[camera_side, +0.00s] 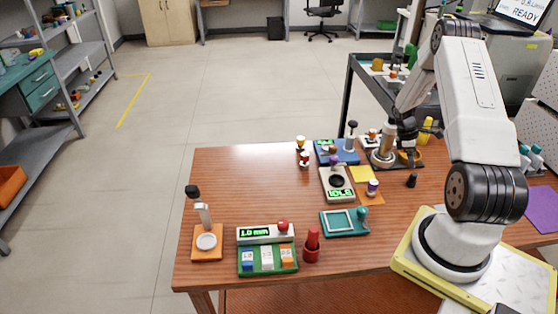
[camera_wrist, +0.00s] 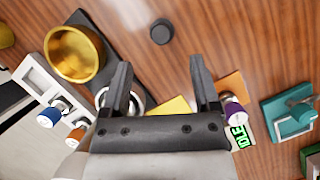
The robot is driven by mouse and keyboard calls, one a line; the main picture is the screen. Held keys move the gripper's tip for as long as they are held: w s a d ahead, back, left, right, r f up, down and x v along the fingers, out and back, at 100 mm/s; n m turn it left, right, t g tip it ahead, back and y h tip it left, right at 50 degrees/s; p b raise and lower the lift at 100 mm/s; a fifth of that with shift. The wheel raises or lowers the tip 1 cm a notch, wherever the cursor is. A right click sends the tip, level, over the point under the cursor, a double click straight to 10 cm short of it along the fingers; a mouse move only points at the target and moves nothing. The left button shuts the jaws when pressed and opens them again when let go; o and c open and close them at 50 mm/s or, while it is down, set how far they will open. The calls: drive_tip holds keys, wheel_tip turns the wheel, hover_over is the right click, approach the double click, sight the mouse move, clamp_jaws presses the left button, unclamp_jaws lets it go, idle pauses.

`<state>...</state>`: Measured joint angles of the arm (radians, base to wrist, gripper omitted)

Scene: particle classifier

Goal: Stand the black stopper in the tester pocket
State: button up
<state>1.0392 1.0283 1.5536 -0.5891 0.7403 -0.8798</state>
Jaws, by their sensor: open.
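The black stopper (camera_side: 411,181) stands on the wooden table to the right of the orange and yellow pads. In the wrist view the stopper (camera_wrist: 161,32) is a dark round shape beyond my fingertips, roughly centred between them and touching neither. My gripper (camera_side: 410,158) is above the table, near the stopper. In the wrist view my gripper (camera_wrist: 160,64) has its fingers wide apart and empty. The cream tester (camera_side: 337,195) has a green IDLE readout and a dark round pocket (camera_side: 337,181). In the wrist view its readout (camera_wrist: 238,137) shows, but my gripper hides its pocket.
A purple-topped vial (camera_side: 372,187) stands on an orange pad left of the stopper. A teal frame (camera_side: 345,223) lies in front of the tester, with a blue device (camera_side: 346,154) behind it. A gold bowl (camera_wrist: 75,52) is near my gripper. Bare table surrounds the stopper.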

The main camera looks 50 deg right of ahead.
sight(414, 174)
drive_tip(key=shift+x, duration=1.25)
drive_tip(key=shift+f, duration=0.1)
drive_tip(key=shift+x, duration=2.5)
drive_tip(key=shift+w+a, duration=0.1)
drive_tip(key=shift+c, duration=0.2)
clamp_jaws()
